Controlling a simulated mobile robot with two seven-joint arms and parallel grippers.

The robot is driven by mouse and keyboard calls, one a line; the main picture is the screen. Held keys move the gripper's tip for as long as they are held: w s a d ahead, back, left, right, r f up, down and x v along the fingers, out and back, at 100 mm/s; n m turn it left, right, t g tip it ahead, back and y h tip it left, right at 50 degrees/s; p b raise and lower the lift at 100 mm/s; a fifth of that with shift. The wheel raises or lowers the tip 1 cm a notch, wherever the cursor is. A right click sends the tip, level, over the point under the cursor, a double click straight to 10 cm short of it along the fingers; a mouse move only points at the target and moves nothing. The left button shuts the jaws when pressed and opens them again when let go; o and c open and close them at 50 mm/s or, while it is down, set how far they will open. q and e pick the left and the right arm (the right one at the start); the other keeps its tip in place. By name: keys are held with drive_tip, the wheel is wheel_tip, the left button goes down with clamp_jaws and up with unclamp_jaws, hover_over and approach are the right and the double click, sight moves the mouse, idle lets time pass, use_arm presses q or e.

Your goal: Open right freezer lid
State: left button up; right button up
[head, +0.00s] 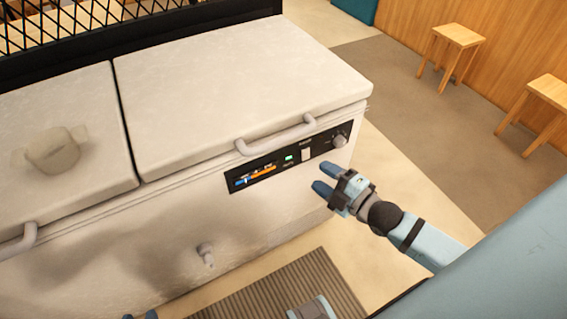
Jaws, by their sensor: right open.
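A white chest freezer stands ahead of me with two lids side by side. The right freezer lid (215,68) lies flat and closed, with a curved white handle (287,132) along its front edge. My right gripper (326,178) is open and empty. In the picture it is just below and right of that handle, in front of the freezer's right front, and apart from the handle. Of my left gripper, only what seem to be blue fingertips (140,315) show at the bottom edge, so its opening is hidden.
The closed left lid (62,125) carries a small beige, cup-like container (54,150). A dark control panel (285,163) with a knob sits below the right handle. A black mesh rail (110,32) runs behind. Wooden stools (459,40) stand at right; a ribbed mat (275,292) lies in front.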

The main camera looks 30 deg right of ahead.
sight(284, 136)
use_arm(q)
drive_tip(key=f+b, duration=0.2)
drive_tip(key=b, duration=0.1)
drive_tip(key=d+f+b, duration=0.1)
drive_tip(key=f+b, duration=0.2)
drive_tip(key=shift+w+b, duration=0.15)
drive_tip(key=shift+b, duration=0.15)
use_arm(e)
drive_tip(key=w+a+n, duration=0.1)
drive_tip(key=w+n, duration=0.1)
drive_tip(key=w, duration=0.2)
drive_tip(key=w+a+r+n+t+y, duration=0.1)
drive_tip(key=w+n, duration=0.1)
drive_tip(key=w, duration=0.3)
drive_tip(key=w+a+n+y, duration=0.1)
drive_tip(key=w, duration=0.4)
drive_tip(key=shift+w+r+n+t, duration=0.15)
drive_tip(key=shift+r+n+t, duration=0.15)
drive_tip(key=shift+r+n, duration=0.1)
clamp_jaws()
use_arm(q)
drive_tip(key=shift+r, duration=0.1)
